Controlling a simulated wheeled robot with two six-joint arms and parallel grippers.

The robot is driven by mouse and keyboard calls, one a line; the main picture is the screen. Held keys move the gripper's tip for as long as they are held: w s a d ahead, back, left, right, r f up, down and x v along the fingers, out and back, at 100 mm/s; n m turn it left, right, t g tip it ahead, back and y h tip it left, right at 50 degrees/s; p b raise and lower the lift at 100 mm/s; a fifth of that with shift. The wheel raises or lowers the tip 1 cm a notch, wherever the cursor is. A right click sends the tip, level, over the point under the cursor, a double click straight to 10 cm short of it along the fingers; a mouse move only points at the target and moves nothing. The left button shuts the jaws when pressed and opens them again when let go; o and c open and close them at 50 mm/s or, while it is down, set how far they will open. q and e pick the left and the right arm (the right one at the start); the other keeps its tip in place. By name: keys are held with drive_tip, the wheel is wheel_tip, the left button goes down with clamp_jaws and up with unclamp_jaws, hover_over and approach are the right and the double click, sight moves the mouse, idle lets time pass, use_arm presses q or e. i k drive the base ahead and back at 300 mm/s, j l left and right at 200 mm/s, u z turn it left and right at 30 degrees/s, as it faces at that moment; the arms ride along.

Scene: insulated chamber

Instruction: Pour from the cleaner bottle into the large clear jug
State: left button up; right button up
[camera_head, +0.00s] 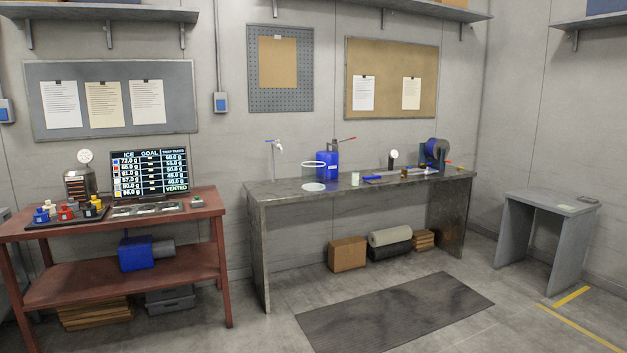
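Neither of my grippers shows in the head view. A clear, wide vessel with a white rim (309,164), which looks like the large clear jug, stands on the grey workbench (262,192) near its left part. A blue container (333,158) with a dark top stands just behind and to the right of it. A small pale bottle (355,179) stands further right on the bench, and a small amber item (404,173) is beyond it. I cannot tell which of these is the cleaner bottle; no label can be read.
A white disc (313,187) lies at the bench front. A tap (275,145), a gauge (394,156) and a blue reel (434,150) are on the bench. A red table (160,224) with a monitor (150,171) stands left. A dark mat (395,312) covers clear floor in front.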

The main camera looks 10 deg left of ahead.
sight(312, 172)
drive_tip(key=z, duration=0.2)
drive_tip(key=i, duration=2.2)
drive_tip(key=i+j+z, duration=0.1)
drive_tip(key=i, duration=0.95)
drive_tip(key=i+j, duration=0.1)
drive_tip(key=i, duration=1)
